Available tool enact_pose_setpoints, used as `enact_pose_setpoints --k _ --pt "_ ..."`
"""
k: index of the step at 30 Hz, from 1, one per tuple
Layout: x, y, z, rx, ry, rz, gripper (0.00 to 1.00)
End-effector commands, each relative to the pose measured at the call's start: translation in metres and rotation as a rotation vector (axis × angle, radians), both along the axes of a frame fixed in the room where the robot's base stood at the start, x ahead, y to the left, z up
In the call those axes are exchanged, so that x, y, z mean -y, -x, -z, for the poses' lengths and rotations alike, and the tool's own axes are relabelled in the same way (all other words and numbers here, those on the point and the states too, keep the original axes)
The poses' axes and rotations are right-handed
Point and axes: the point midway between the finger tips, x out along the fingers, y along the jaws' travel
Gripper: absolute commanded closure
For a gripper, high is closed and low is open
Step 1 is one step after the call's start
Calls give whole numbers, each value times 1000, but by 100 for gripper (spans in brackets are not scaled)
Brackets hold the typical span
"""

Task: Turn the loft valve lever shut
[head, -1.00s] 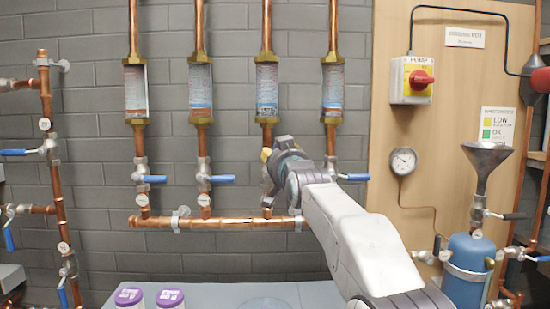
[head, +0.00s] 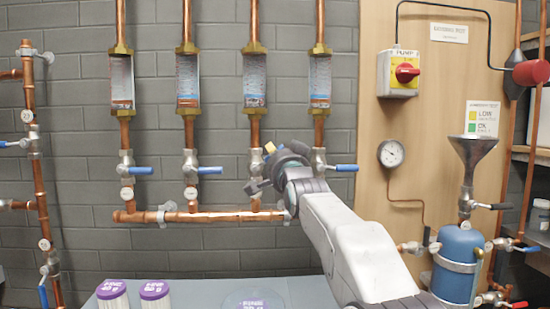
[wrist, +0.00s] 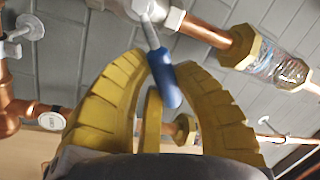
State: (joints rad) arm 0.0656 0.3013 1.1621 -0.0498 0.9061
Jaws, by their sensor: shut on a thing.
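In the wrist view a blue valve lever (wrist: 164,80) hangs from a metal valve body (wrist: 150,8) on a copper pipe. Its blue grip lies between the yellow fingers of my gripper (wrist: 157,66), which is shut on it. The lever stands roughly across the pipe. In the head view my gripper (head: 268,165) is at the third valve from the left in a row. It hides that valve's lever and part of its body. I cannot read which valve is the loft one.
Neighbouring blue levers (head: 209,170) and (head: 346,167) stick out sideways on both sides. A copper manifold (head: 190,216) runs below. A board with a red pump switch (head: 406,73) and a blue vessel (head: 458,262) stand right. Purple-lidded tubs (head: 155,290) sit on the bench.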

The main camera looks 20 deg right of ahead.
Motion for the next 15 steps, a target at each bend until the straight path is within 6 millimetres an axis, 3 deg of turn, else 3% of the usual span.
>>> enact_pose_setpoints --k 13,14,15 --pt "3 -1 3 -5 -10 3 100" --pt "3 -1 3 -5 -10 3 74" --pt "3 -1 3 -5 -10 3 70"
